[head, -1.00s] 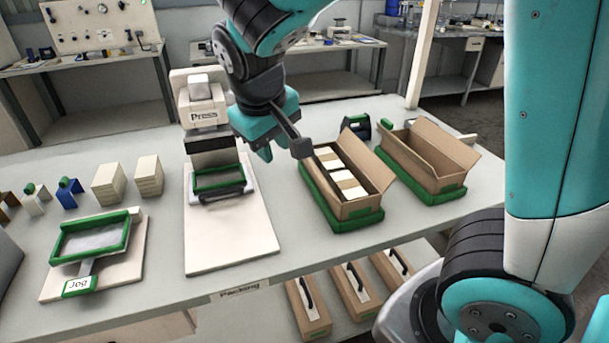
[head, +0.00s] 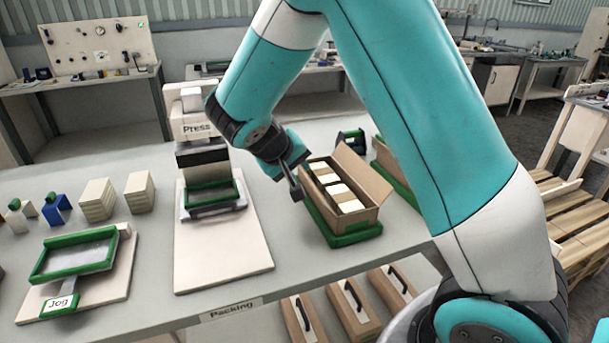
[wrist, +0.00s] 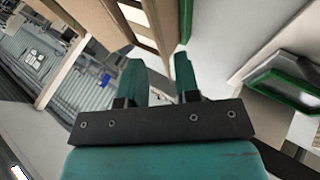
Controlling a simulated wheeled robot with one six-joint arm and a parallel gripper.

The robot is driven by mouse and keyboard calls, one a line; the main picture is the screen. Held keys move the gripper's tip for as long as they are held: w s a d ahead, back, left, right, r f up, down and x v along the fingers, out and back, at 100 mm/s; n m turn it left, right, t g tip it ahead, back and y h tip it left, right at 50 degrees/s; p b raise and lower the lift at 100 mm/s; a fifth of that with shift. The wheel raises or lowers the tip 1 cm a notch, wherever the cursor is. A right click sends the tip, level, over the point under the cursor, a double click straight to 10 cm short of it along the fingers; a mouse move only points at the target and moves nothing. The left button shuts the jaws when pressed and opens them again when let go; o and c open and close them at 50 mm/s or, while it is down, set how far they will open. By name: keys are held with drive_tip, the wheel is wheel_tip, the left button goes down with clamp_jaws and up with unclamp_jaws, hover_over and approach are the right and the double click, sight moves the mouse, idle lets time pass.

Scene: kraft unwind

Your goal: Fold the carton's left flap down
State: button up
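The open tan carton (head: 347,222) sits in a green tray (head: 357,239) on the bench and holds cream blocks (head: 341,193). Its right flap (head: 363,172) stands up, leaning outward. My gripper (head: 295,190) is over the carton's left long side, just above and left of its rim. A left flap cannot be clearly made out there. In the wrist view my two teal fingers (wrist: 160,80) are apart, with no object clearly clamped. The carton's tan side (wrist: 156,30) runs toward the gap between them; I cannot tell if they touch.
A press (head: 200,130) with a white base board (head: 222,253) stands left of the carton. A second carton in a green tray (head: 402,186) is partly hidden behind my arm. A jog tray (head: 75,255) and paper stacks (head: 97,200) are farther left.

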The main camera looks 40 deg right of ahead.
sight(303, 174)
drive_tip(key=shift+x, duration=2.7)
clamp_jaws()
